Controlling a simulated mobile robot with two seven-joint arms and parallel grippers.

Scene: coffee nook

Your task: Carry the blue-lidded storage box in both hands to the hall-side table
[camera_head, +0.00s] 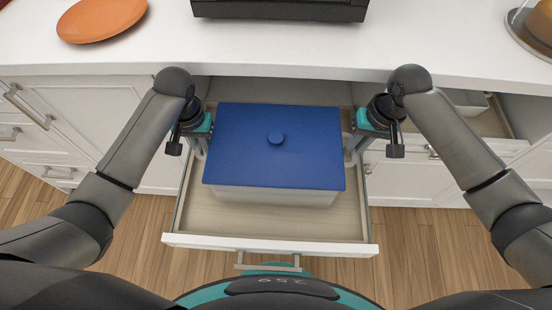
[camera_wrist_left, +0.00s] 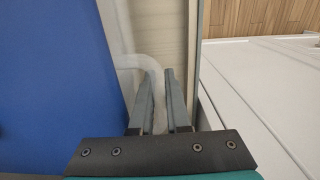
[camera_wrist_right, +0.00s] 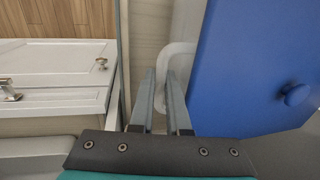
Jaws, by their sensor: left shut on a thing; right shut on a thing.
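The storage box has a flat blue lid (camera_head: 272,150) with a round knob and a pale translucent body (camera_head: 275,195). It sits inside an open drawer (camera_head: 290,220) under the counter. My left gripper (camera_head: 203,140) is at the box's left side, its fingers shut on the pale handle (camera_wrist_left: 158,85). My right gripper (camera_head: 352,138) is at the right side, its fingers shut on the other handle (camera_wrist_right: 163,85). The blue lid also shows in the left wrist view (camera_wrist_left: 50,80) and the right wrist view (camera_wrist_right: 255,60). The box's underside is hidden.
The white counter (camera_head: 290,45) runs above the drawer's back, bearing an orange plate (camera_head: 100,18) and a dark appliance (camera_head: 280,8). Another open drawer (camera_head: 480,115) is at the right. The drawer walls stand close beside both grippers. Wooden floor (camera_head: 415,245) shows in front.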

